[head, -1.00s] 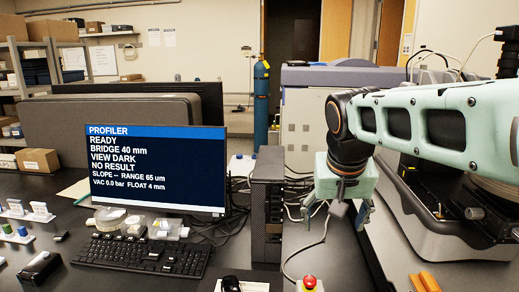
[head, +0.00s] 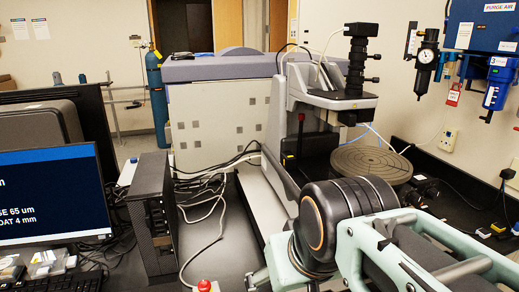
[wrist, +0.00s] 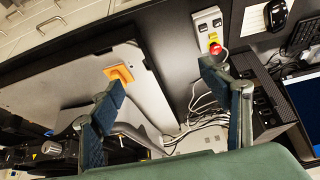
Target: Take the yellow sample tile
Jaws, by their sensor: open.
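A small yellow piece (head: 484,233) lies on the dark bench at the far right of the head view, beside a blue and a whitish piece. It is too small to be sure that it is the yellow sample tile. No yellow tile is clear in the wrist view. My gripper (wrist: 163,78) is open and empty in the wrist view, above the grey base plate and cables.
The profiler's round grooved stage (head: 371,165) stands behind my arm, below the black camera column (head: 357,65). An orange block (wrist: 118,73) sits on the grey plate. A red button (wrist: 217,48), loose cables, a black tower (head: 150,215) and the monitor (head: 50,200) are nearby.

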